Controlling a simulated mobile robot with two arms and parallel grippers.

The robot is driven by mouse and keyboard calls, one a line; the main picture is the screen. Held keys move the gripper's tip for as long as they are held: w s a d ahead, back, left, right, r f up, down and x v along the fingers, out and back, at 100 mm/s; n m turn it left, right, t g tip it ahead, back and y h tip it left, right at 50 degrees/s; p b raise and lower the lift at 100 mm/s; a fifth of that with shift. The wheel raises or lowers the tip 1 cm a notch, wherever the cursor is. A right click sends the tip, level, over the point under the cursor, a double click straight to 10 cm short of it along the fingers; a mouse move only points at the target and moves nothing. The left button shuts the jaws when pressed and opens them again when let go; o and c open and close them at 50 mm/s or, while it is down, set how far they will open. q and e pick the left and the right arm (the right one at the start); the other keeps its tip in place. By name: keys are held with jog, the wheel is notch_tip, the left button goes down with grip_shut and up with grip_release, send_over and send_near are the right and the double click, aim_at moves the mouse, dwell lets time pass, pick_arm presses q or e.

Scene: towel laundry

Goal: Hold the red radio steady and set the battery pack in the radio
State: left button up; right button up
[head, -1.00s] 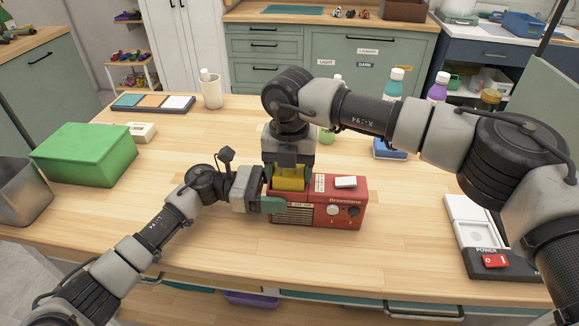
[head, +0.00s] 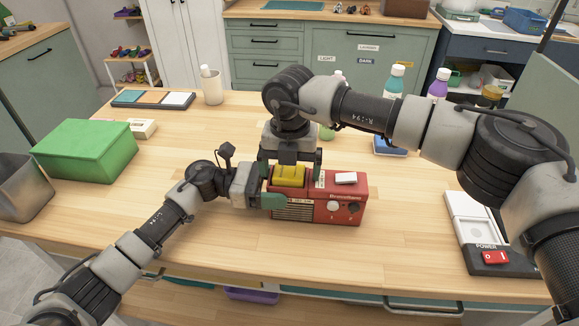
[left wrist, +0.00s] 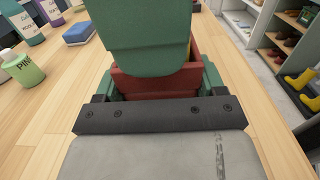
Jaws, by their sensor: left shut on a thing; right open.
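The red radio (head: 345,206) stands upright on the wooden table, with its knobs facing the front edge. My left gripper (head: 272,200) is shut on the radio's left end. In the left wrist view the radio (left wrist: 150,84) shows behind a large green finger that hides much of it. The yellow battery pack (head: 289,175) sits in the top left part of the radio, its upper part showing. Whether it is fully down I cannot tell. My right gripper (head: 291,168) points down over the pack, open, with a finger on either side of it.
A green box (head: 85,150) and a metal bin (head: 20,190) stand at the left. A white tray with a red power switch (head: 494,257) lies at the right. Bottles (head: 394,82) and a blue sponge (head: 386,148) are behind my right arm. The table's front is clear.

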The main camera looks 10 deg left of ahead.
notch_tip(320, 180, up, 12)
jog(key=shift+f, duration=0.15)
dwell(0.4)
pick_arm(q)
jog(key=o, duration=1.3)
jog(key=shift+a, duration=0.1)
